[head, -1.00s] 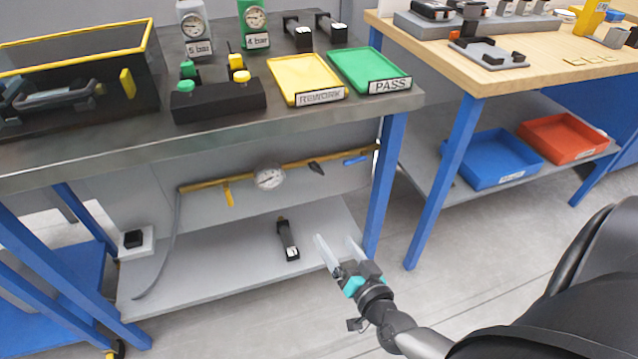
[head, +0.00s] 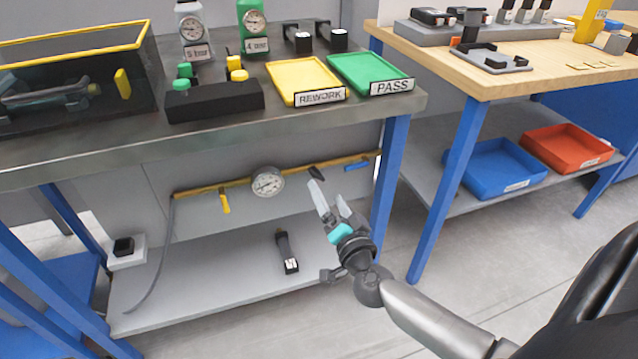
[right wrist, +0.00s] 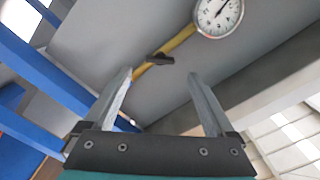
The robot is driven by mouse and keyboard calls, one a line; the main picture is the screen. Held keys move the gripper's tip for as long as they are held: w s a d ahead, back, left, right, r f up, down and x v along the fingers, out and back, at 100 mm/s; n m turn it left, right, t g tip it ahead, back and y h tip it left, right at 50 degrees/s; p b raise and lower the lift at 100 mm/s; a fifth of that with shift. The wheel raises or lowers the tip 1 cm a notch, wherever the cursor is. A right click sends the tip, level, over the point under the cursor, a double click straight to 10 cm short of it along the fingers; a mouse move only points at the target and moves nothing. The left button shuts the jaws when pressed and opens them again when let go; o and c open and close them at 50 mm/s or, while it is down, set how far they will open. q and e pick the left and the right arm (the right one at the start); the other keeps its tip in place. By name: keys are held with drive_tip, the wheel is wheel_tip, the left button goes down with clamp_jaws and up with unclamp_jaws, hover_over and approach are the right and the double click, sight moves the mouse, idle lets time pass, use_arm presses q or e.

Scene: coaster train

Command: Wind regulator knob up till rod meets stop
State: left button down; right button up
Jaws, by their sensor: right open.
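A small black knob-like part (head: 316,173) sits on the brass pipe (head: 215,188) under the left bench, right of a round white gauge (head: 267,182). I take it for the regulator knob. It also shows in the right wrist view (right wrist: 160,59), beyond and between my fingers. My right gripper (head: 326,195) is open and empty, just below and in front of the knob, with no visible contact. I cannot make out the rod or its stop. My left gripper is not in view.
A yellow lever (head: 224,203) and a blue lever (head: 356,166) hang on the pipe. A black device (head: 287,252) lies on the grey lower shelf (head: 210,278). A blue bench leg (head: 389,190) stands close to the right of my gripper.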

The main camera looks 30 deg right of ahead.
sight(318, 178)
drive_tip(key=b+x, duration=0.1)
drive_tip(key=x, duration=0.4)
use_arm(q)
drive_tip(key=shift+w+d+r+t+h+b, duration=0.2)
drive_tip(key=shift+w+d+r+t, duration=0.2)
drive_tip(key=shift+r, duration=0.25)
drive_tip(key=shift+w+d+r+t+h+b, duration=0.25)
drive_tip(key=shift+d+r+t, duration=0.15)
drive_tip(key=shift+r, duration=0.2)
use_arm(e)
drive_tip(key=shift+w+d, duration=0.1)
drive_tip(key=shift+w, duration=0.6)
drive_tip(key=shift+c, duration=0.2)
